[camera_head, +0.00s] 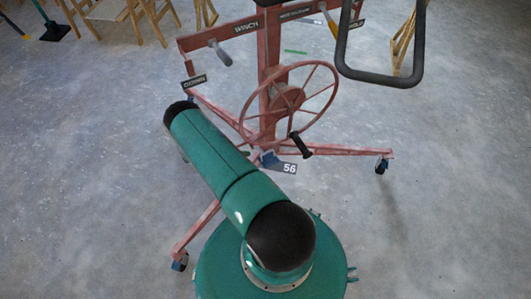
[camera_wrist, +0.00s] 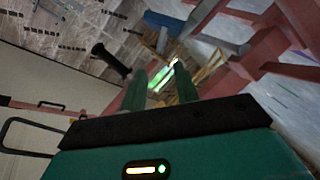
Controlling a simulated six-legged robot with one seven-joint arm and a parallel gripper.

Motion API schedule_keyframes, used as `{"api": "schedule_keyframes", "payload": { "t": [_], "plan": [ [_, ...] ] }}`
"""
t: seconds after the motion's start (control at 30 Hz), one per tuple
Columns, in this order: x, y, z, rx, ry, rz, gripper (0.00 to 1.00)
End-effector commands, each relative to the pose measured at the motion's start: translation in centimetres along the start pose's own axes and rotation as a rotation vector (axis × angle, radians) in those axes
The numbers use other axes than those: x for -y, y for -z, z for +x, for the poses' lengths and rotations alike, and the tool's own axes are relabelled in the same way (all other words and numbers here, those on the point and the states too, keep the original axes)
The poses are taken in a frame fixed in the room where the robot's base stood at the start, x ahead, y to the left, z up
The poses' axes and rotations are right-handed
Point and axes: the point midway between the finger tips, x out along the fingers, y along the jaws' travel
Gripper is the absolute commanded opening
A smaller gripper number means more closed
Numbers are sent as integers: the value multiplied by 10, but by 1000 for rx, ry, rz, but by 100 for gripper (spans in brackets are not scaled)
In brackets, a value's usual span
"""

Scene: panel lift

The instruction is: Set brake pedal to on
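The red panel lift stands ahead of me, its upright (camera_head: 268,85) carrying a spoked red wheel (camera_head: 290,100) with a black handle (camera_head: 300,145). A small blue part (camera_head: 268,158), which looks like the brake pedal, sits low at the foot of the upright beside a "56" tag (camera_head: 289,168). I cannot tell its setting. My gripper (camera_wrist: 159,68) shows in the wrist view with its two green fingers apart and nothing visible held between them. A blue piece (camera_wrist: 165,22) lies beyond the fingertips; I cannot tell whether it is the pedal.
Red legs with casters (camera_head: 382,165) spread across the grey floor. A black loop handle (camera_head: 380,75) and a grey winch handle (camera_head: 221,55) stick out from the lift. Wooden trestles (camera_head: 135,15) stand at the back left. The floor at right is clear.

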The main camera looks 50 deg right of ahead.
Motion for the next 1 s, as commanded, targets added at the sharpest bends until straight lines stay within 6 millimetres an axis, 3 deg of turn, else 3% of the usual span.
{"api": "schedule_keyframes", "payload": {
  "t": [0.3, 0.5, 0.9, 1.0],
  "plan": [
    [-1, -1, 65, 3, -3, -2, 31],
    [0, 0, 93, 2, -1, -2, 31],
    [0, 0, 102, 0, 1, -2, 31],
    [0, 0, 102, 0, 0, -2, 11]
  ]
}}
